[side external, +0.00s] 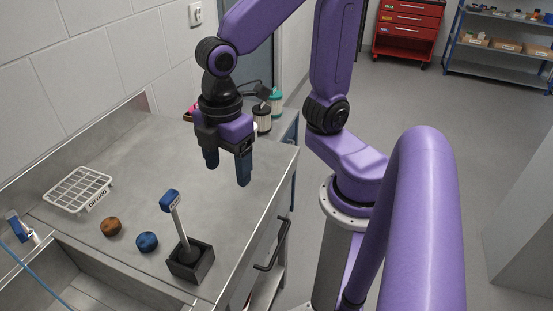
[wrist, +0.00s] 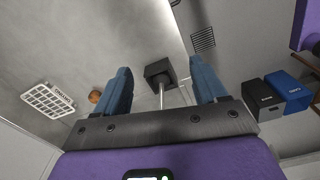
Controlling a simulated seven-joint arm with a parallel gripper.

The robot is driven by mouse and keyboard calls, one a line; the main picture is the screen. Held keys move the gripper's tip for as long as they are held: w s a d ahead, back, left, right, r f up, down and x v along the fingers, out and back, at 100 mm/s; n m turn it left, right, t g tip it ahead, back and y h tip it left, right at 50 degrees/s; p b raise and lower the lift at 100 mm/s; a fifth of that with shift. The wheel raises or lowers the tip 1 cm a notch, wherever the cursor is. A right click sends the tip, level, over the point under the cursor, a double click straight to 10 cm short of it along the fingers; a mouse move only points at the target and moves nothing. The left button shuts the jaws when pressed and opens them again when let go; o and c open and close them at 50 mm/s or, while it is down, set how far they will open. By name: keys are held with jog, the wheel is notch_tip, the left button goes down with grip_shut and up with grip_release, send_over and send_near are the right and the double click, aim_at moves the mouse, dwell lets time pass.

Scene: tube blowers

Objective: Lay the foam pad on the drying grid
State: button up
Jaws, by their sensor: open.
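The white drying grid (side external: 78,190), lettered "DRYING", lies at the left of the steel bench; it also shows in the wrist view (wrist: 47,101). A brown round pad (side external: 111,226) and a blue round pad (side external: 147,242) lie between the grid and a black square holder (side external: 190,262). A pale stick with a blue head (side external: 170,200) stands tilted in the holder. I cannot tell which piece is the foam pad. My gripper (side external: 228,176) is open and empty above the bench, apart from all of them. In the wrist view the blue round pad is not visible.
A sink basin (side external: 95,285) opens at the front left, with a blue-headed item (side external: 14,226) at its left. Small jars (side external: 262,118) stand at the back. The bench's right edge has a black handle (side external: 272,250) below. The middle of the bench is clear.

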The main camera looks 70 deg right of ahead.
jog(key=shift+o, duration=0.5)
jog(key=s+d+f+m, duration=0.1)
jog(key=s+d+m, duration=0.1)
jog(key=s+d, duration=0.4)
jog(key=shift+s+f+m, duration=0.3)
jog(key=shift+s+f, duration=0.1)
jog(key=shift+s, duration=0.3)
